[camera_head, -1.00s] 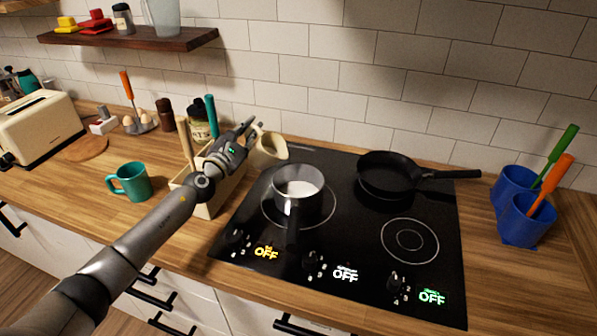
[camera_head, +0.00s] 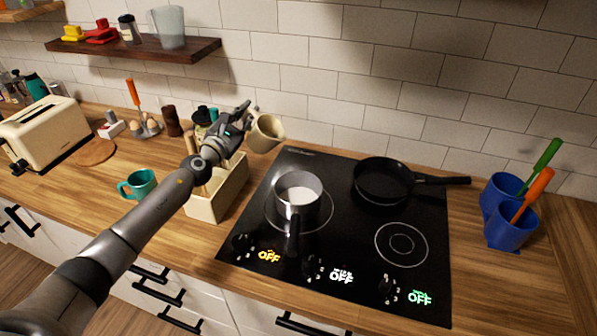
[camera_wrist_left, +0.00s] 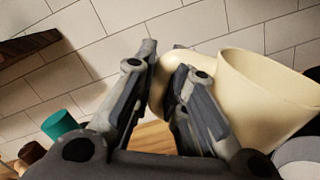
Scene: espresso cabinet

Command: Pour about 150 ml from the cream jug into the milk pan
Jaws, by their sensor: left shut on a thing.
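The cream jug (camera_head: 266,134) is a cream-coloured jug, held in the air above the back left of the hob and tilted a little to the right. My left gripper (camera_head: 243,116) is shut on its handle side. In the left wrist view the jug (camera_wrist_left: 265,95) fills the right side, next to the fingers of my left gripper (camera_wrist_left: 165,85); its contents are hidden. The milk pan (camera_head: 299,205) is a small grey pan with white liquid in it, on the front left burner, its handle towards the front. The jug is behind and left of the pan, apart from it. My right gripper is not in view.
A black frying pan (camera_head: 384,180) sits on the back right burner of the hob (camera_head: 345,247). A cream utensil box (camera_head: 218,194) and teal mug (camera_head: 138,184) stand left of the hob. Blue cups (camera_head: 511,228) with utensils stand at right. A wall shelf (camera_head: 130,48) hangs at upper left.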

